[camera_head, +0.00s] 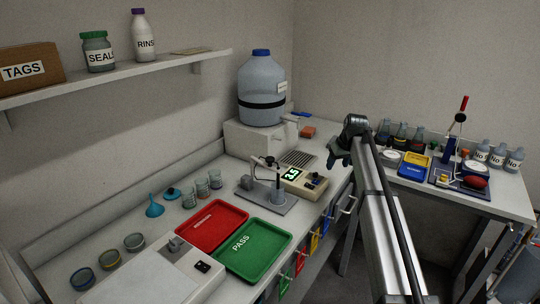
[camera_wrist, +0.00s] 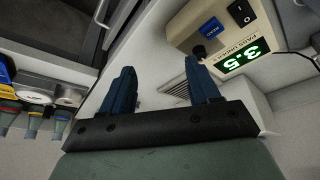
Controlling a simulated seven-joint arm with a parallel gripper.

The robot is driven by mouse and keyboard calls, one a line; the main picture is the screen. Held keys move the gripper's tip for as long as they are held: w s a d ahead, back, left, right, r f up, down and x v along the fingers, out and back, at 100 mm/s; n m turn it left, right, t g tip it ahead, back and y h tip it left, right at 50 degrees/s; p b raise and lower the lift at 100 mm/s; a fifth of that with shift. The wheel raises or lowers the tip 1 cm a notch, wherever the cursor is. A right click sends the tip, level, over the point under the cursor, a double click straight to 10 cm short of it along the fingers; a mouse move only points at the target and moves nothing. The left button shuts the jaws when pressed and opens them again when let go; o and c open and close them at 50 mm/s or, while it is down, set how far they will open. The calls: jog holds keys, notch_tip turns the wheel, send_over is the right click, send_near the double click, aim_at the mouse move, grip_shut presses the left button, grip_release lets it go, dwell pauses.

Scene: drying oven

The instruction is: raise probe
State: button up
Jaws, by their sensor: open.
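A small stand (camera_head: 278,188) with an upright post and a crossarm rises from a grey base plate (camera_head: 264,207) on the left bench. A slim dark part hangs from the crossarm; I take it for the probe, but it is too small to tell surely. Beside the stand is a beige meter (camera_head: 306,184) with a green lit display; the wrist view shows this meter (camera_wrist: 222,40) too, reading upside down. My gripper (camera_head: 338,152) is up and right of the meter, apart from the stand. In the wrist view its two blue fingers (camera_wrist: 163,80) are spread with nothing between them. The stand is not visible there.
A red tray (camera_head: 211,222) and green PASS tray (camera_head: 270,233) lie left and in front of the stand. A large bottle (camera_head: 261,88) stands on a white box behind. Coloured drawer fronts (camera_head: 313,243) line the bench front. A second bench (camera_head: 509,203) at right holds bottles and instruments.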

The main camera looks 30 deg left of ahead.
jog(key=s+a+r+n, duration=0.4)
jog(key=a+r, duration=0.5)
jog(key=r, duration=0.1)
jog(key=n+g+h, duration=0.3)
jog(key=n, duration=1)
send_near(270, 158)
notch_tip(270, 158, down, 8)
jog(key=shift+a+f, duration=0.15)
jog(key=shift+f, duration=0.1)
jog(key=shift+c, duration=0.2)
grip_shut()
